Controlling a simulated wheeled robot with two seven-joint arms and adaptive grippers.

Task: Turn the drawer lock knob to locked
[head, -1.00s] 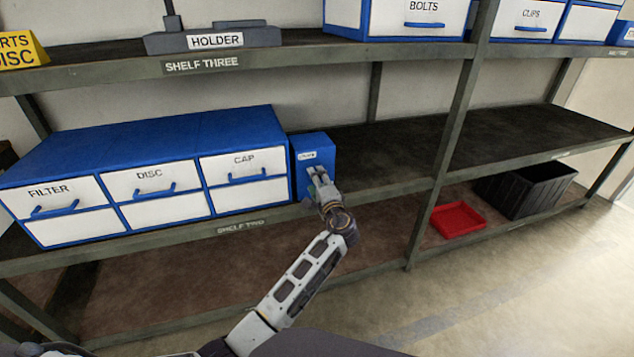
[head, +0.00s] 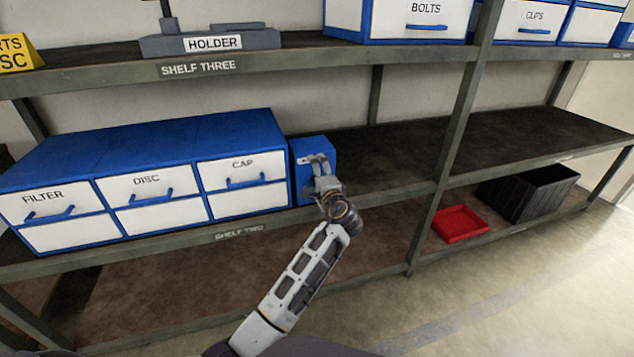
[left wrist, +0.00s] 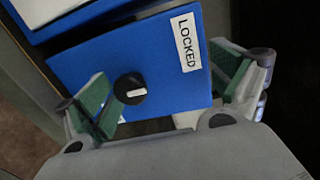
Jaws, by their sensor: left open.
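The blue lock box (head: 300,190) stands at the right end of the drawer unit on shelf two. In the left wrist view, the box's blue face (left wrist: 170,85) carries a round black knob (left wrist: 130,89) with a short white mark. A white label reading LOCKED (left wrist: 187,42) is to its right. My left gripper (head: 319,163) is in front of the box; in the left wrist view the left gripper (left wrist: 165,78) is open. The knob lies between its green-padded fingers, nearer the left one, and does not look gripped. In the head view the gripper hides the knob.
The drawer unit (head: 150,135) with FILTER, DISC and CAP drawers stands directly left of the box. Shelf two (head: 390,160) is bare to the right. Shelf three (head: 300,57) runs above. A red tray (head: 460,222) and black crate (head: 540,190) sit on the lower shelf.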

